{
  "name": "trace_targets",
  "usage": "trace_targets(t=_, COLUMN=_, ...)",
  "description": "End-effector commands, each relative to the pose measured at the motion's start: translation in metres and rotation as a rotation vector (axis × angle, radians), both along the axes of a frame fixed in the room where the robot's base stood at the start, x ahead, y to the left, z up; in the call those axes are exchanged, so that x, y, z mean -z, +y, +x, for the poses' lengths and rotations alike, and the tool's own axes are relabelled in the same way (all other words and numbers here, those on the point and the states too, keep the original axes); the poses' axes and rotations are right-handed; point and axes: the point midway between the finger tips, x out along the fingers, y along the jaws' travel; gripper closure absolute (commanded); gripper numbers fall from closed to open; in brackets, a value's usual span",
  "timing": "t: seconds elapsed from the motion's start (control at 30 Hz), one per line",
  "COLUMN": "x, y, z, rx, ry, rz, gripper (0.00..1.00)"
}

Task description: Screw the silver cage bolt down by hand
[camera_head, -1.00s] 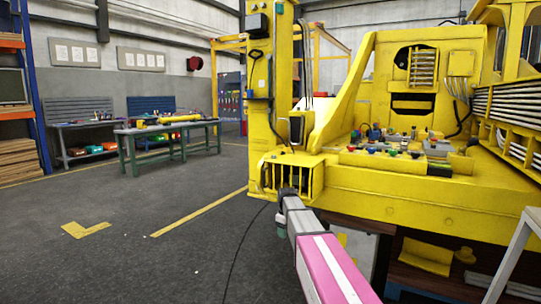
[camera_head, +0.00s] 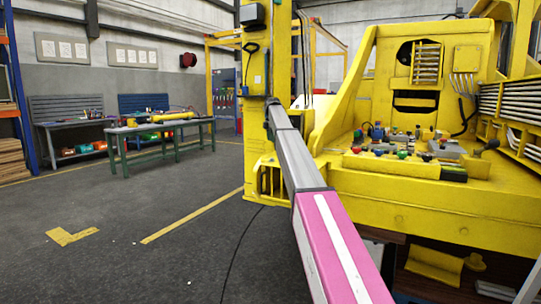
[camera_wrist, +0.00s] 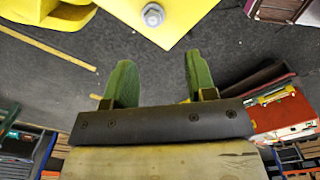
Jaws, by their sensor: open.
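In the wrist view a silver bolt head (camera_wrist: 153,14) with a washer shows on a corner of a yellow plate (camera_wrist: 172,30) at the top edge. My gripper (camera_wrist: 159,57) is open, its two green fingers spread apart and empty. The bolt lies beyond the fingertips, roughly in line with the gap and apart from both fingers. In the head view my arm reaches up to the yellow upright (camera_head: 256,75) of the machine. The fingers and the bolt cannot be made out there.
The yellow machine deck (camera_head: 430,185) at the right carries several small parts and tools. A green-legged workbench (camera_head: 160,130) stands at the back left. A dark cable runs over the floor. The grey floor (camera_head: 110,210) at the left is mostly clear.

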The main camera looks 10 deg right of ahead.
Motion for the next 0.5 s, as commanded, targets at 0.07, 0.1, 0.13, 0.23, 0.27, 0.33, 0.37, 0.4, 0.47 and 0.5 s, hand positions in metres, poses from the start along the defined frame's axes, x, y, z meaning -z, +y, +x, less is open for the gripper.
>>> trace_targets(t=0.07, x=-0.004, y=0.000, z=0.002, rx=-0.010, ry=0.000, rz=0.000, gripper=0.49)
trace_targets(t=0.1, x=-0.005, y=0.000, z=0.002, rx=-0.012, ry=0.000, rz=0.000, gripper=0.49)
trace_targets(t=0.13, x=-0.004, y=0.000, z=0.002, rx=-0.013, ry=0.000, rz=0.000, gripper=0.49)
trace_targets(t=0.23, x=0.001, y=0.000, z=0.001, rx=-0.013, ry=0.001, rz=0.000, gripper=0.49)
trace_targets(t=0.27, x=0.003, y=0.000, z=0.001, rx=-0.013, ry=0.001, rz=0.000, gripper=0.49)
trace_targets(t=0.33, x=0.009, y=0.000, z=0.001, rx=-0.012, ry=0.001, rz=0.000, gripper=0.49)
trace_targets(t=0.37, x=0.013, y=0.000, z=0.001, rx=-0.012, ry=0.001, rz=0.000, gripper=0.49)
trace_targets(t=0.4, x=0.018, y=0.000, z=0.001, rx=-0.012, ry=0.000, rz=0.000, gripper=0.49)
trace_targets(t=0.47, x=0.027, y=0.000, z=0.001, rx=-0.012, ry=0.001, rz=0.000, gripper=0.49)
trace_targets(t=0.5, x=0.034, y=0.000, z=0.001, rx=-0.012, ry=0.001, rz=0.000, gripper=0.49)
